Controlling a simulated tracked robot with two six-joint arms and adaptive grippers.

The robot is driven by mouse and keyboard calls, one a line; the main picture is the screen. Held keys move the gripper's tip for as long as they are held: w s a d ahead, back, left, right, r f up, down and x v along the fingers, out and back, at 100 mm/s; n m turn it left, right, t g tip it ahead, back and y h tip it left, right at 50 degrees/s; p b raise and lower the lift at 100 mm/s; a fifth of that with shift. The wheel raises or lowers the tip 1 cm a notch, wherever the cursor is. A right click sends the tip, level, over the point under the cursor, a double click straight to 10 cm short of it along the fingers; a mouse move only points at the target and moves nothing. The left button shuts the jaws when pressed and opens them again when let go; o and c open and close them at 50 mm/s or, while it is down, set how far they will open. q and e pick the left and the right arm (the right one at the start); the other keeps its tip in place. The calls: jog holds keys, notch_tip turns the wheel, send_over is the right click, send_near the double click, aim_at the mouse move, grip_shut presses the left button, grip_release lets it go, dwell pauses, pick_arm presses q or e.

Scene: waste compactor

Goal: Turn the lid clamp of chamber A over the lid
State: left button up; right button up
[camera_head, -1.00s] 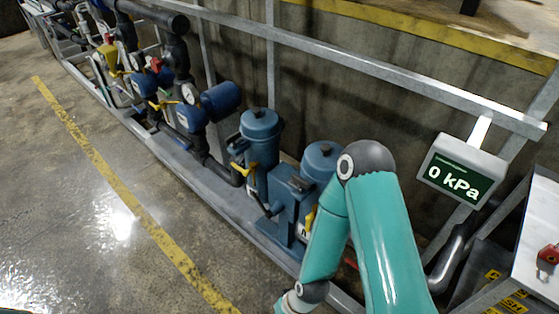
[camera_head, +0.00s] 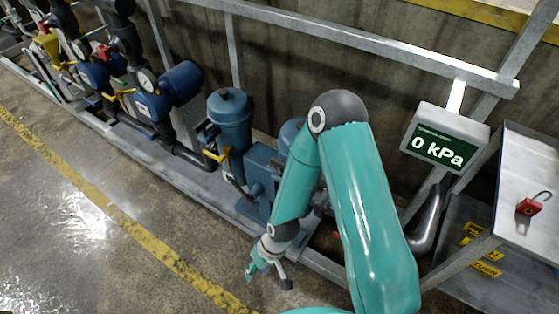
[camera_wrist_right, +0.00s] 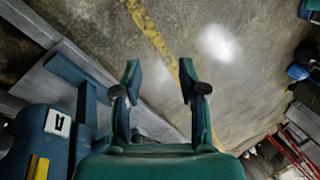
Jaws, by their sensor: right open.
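Two blue canister chambers stand on the metal frame. The left chamber (camera_head: 231,132) shows its whole capped lid (camera_head: 230,103), with a yellow handle (camera_head: 216,155) at its side. The right chamber (camera_head: 290,136) is mostly hidden behind my right arm. I cannot tell which is chamber A, nor make out a lid clamp. My right gripper (camera_head: 268,271) is in front of the frame, low over the floor and apart from the chambers. In the right wrist view its fingers (camera_wrist_right: 158,76) are open and empty. A blue body (camera_wrist_right: 30,140) with a white label is at left there. My left gripper is out of view.
A 0 kPa display (camera_head: 445,149) hangs from the rail at right. A red padlock (camera_head: 529,205) lies on a metal shelf (camera_head: 540,170). Blue pumps and pipes (camera_head: 168,90) line the frame at left. The floor in front is clear.

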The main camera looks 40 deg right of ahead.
jog(key=w+d+r+n, duration=0.2)
jog(key=w+d+r, duration=0.1)
jog(key=w+r, duration=0.5)
jog(key=n+h+p, duration=0.3)
jog(key=n+h, duration=0.1)
send_near(280, 161)
jog(key=shift+m+g, duration=0.3)
notch_tip(280, 161, down, 10)
jog(key=shift+w+f+p, duration=0.15)
jog(key=shift+f+p, duration=0.1)
jog(key=shift+p, duration=0.2)
grip_shut()
